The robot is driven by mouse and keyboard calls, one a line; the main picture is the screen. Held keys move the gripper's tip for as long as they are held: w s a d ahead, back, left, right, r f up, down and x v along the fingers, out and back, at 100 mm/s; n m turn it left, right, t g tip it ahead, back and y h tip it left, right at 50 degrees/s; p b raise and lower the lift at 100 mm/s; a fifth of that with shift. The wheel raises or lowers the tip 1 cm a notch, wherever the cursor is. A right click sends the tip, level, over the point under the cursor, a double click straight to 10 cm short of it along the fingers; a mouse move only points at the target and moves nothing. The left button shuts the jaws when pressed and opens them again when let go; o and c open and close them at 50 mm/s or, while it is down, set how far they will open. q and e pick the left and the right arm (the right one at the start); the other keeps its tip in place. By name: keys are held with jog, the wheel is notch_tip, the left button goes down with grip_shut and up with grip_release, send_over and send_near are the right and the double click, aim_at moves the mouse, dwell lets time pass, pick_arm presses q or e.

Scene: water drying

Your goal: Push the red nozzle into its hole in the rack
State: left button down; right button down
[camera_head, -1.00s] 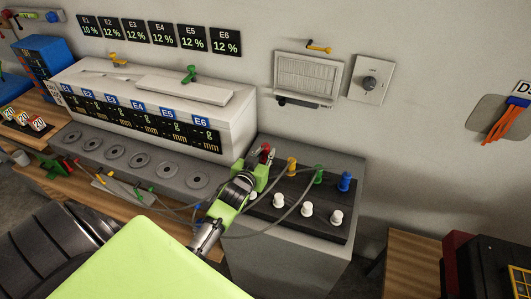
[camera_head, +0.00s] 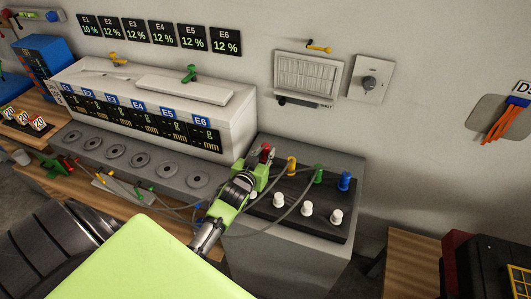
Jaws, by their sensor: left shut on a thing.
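The red nozzle (camera_head: 265,150) is upright at the left end of the back row of the dark rack (camera_head: 328,231). My left gripper (camera_head: 262,161) is shut on it, and its fingers hide the lower part of the nozzle and its hole. I cannot tell how deep the nozzle sits. A yellow nozzle (camera_head: 292,165), a green nozzle (camera_head: 319,173) and a blue nozzle (camera_head: 344,181) stand in the same row. My right gripper is not in view.
White knobs (camera_head: 307,208) stand along the rack's front. Grey hoses (camera_head: 292,208) run across the rack and past my left arm. The grey machine with displays (camera_head: 150,110) is to the left. The wall is close behind the rack.

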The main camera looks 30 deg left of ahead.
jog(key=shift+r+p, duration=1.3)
jog(key=shift+p, duration=0.05)
dwell(4.3)
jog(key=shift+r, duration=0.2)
